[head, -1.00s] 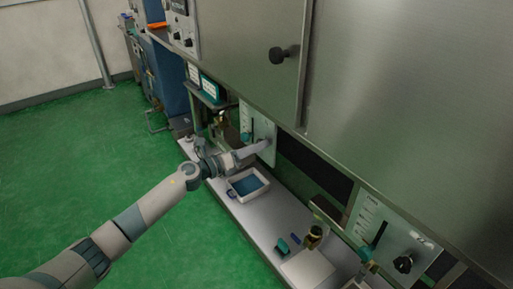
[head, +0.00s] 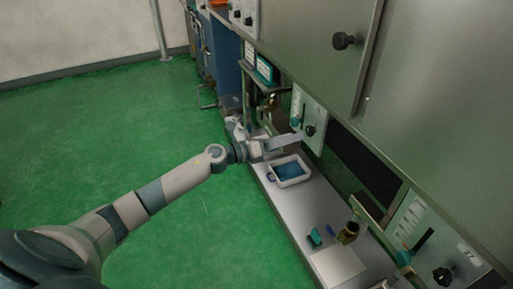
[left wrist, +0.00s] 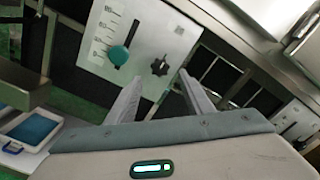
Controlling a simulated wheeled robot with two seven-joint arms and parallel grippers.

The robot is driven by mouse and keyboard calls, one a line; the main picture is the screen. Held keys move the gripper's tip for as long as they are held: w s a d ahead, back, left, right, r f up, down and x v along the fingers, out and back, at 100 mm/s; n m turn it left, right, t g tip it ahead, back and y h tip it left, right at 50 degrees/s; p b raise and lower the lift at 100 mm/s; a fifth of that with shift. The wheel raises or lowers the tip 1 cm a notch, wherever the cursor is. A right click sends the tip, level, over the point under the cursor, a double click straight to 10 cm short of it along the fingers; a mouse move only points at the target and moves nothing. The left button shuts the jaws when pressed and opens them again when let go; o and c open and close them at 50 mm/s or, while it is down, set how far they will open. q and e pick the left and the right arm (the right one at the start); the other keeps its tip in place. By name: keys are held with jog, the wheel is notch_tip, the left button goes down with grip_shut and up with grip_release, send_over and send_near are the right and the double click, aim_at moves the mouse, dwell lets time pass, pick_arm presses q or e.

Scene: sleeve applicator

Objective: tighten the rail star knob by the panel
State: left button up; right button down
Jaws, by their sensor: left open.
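A black star knob (left wrist: 159,67) sits on a pale scale plate (left wrist: 140,25) in the left wrist view, beside a teal knob (left wrist: 118,55) in a slot.
A second plate with another black star knob (head: 443,275) is at lower right. A white tray with a blue inside (head: 290,171) and a small teal item (head: 315,237) lie on the bench ledge (head: 285,211). Steel cabinets overhang the ledge. The green floor (head: 120,120) is clear.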

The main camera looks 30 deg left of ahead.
pick_arm(q)
jog(key=b+v, duration=0.1)
jog(key=v, duration=1)
jog(key=shift+s, duration=0.15)
pick_arm(e)
jog(key=shift+w+a+r+t+y, duration=0.1)
jog(key=shift+w+a+t+y, duration=0.15)
jog(key=shift+a, duration=0.2)
jog(key=shift+w+a+r+t+y, duration=0.15)
jog(key=shift+w+a+t, duration=0.1)
jog(key=shift+a+t, duration=0.15)
pick_arm(q)
jog(key=shift+a, duration=0.15)
pick_arm(e)
jog(key=shift+f, duration=0.1)
jog(key=shift+s+a, duration=0.1)
